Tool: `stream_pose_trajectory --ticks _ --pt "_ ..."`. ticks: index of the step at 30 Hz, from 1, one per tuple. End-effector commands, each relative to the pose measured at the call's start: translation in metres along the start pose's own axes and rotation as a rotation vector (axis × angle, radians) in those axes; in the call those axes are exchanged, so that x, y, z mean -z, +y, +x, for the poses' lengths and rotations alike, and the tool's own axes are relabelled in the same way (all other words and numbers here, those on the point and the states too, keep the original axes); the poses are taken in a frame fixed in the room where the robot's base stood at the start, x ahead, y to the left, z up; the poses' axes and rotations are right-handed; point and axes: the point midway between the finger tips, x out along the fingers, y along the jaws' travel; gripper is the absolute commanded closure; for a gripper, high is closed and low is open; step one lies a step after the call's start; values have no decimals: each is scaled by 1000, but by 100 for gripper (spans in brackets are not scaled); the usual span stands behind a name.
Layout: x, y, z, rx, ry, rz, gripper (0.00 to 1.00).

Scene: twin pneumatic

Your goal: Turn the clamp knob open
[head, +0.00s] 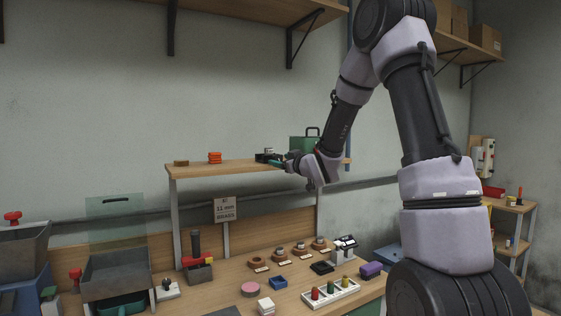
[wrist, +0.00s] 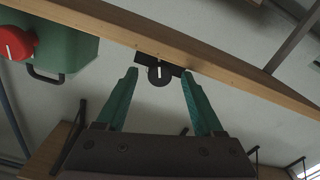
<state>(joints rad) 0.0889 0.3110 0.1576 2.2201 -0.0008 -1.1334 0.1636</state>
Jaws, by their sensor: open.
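A small round black knob (wrist: 160,76) with a white mark line shows in the wrist view, in front of a dark block at the edge of the wooden shelf. My gripper (wrist: 160,82) has two green fingers, open, one on each side of the knob with visible gaps. I cannot tell how deep the fingertips reach around it. In the head view the dark clamp (head: 265,156) sits on the raised shelf, with my gripper (head: 276,162) at it from the right; the knob itself is hidden there.
A green box (wrist: 70,50) with a red knob (wrist: 14,43) and a handle stands beside the clamp. The raised shelf (head: 222,168) also holds an orange stack (head: 215,158). Below, the workbench carries bins, rings and small parts.

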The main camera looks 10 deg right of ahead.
Motion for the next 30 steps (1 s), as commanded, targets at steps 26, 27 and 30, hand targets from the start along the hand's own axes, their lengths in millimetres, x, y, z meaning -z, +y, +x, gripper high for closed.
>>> stream_pose_trajectory --ticks 26,27,30 --pt "0 0 -99 0 0 -1 31" --pt "0 0 -99 0 0 -1 31" --pt "-1 4 -100 -5 -1 2 31"
